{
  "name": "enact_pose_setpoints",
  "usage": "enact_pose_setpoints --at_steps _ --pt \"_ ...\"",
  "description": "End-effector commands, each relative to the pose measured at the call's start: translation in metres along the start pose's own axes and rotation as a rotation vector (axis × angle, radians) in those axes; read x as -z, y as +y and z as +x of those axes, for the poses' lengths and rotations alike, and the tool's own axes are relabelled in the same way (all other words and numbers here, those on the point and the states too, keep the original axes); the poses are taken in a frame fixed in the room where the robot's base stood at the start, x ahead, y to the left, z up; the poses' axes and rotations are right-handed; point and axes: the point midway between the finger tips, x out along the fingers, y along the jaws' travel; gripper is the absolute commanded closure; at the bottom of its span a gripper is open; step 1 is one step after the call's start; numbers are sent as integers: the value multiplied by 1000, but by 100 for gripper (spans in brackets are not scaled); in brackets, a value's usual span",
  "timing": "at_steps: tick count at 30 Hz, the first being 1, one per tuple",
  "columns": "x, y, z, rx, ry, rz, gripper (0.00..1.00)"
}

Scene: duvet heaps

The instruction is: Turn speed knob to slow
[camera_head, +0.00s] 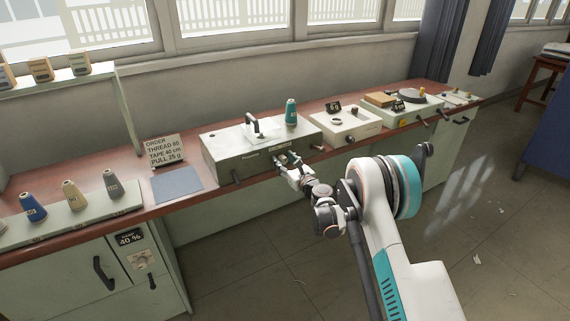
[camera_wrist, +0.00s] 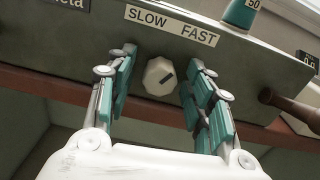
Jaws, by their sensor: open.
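The speed knob (camera_wrist: 159,76) is a pale, many-sided dial with a dark pointer mark on the front of a grey-green machine (camera_head: 228,158). Its mark points up and to the right, toward the FAST side of the SLOW/FAST label (camera_wrist: 172,24) above it. My gripper (camera_wrist: 155,80) is open, with one teal-padded finger on each side of the knob and visible gaps between pads and knob. In the head view my gripper (camera_head: 287,165) is at the machine's front face and hides the knob.
A dark handle (camera_wrist: 292,104) sticks out of the machine to the right of my gripper. A teal thread spool (camera_head: 291,112) stands on top. An order sign (camera_head: 165,151) and a grey-blue mat (camera_head: 177,185) are to the left. More devices (camera_head: 345,124) stand to the right on the red-brown counter.

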Motion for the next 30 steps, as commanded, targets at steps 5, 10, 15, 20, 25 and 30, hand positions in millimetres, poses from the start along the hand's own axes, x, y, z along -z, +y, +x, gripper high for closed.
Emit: enact_pose_setpoints --at_steps 5,10,15,20,25,30 --pt "0 0 0 0 0 0 59" --pt "0 0 0 0 0 0 97" --pt "0 0 0 0 0 -1 97" --pt "0 0 0 0 0 -21 97" --pt "0 0 0 0 0 -88 97" --pt "0 0 0 0 0 -209 97"
